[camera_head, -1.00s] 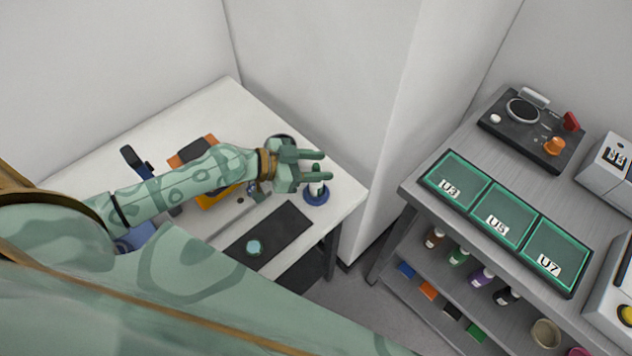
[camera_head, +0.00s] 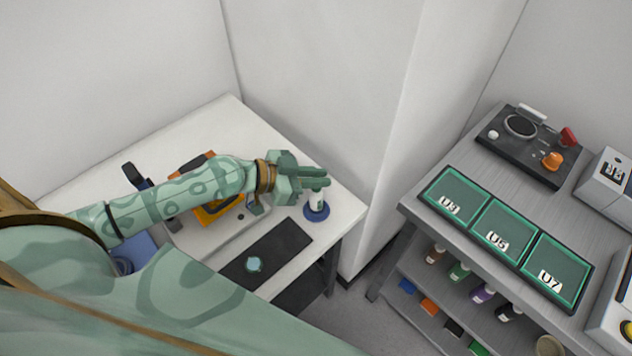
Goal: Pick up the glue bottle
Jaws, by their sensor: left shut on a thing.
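The glue bottle (camera_head: 317,200) is small and white and stands upright on a round blue base (camera_head: 317,214) near the right corner of the white table. My left gripper (camera_head: 318,178) reaches over from the left, and its green fingers are shut on the upper part of the bottle. The fingers hide the bottle's top. I cannot tell whether the bottle is clear of the base. My right gripper is not in view.
A black mat (camera_head: 280,250) with a small teal disc (camera_head: 253,264) lies at the table's front. An orange and dark device (camera_head: 215,211) is partly behind my arm. A grey bench (camera_head: 420,208) at right carries a green-framed tray (camera_head: 506,263). A wall corner stands behind the table.

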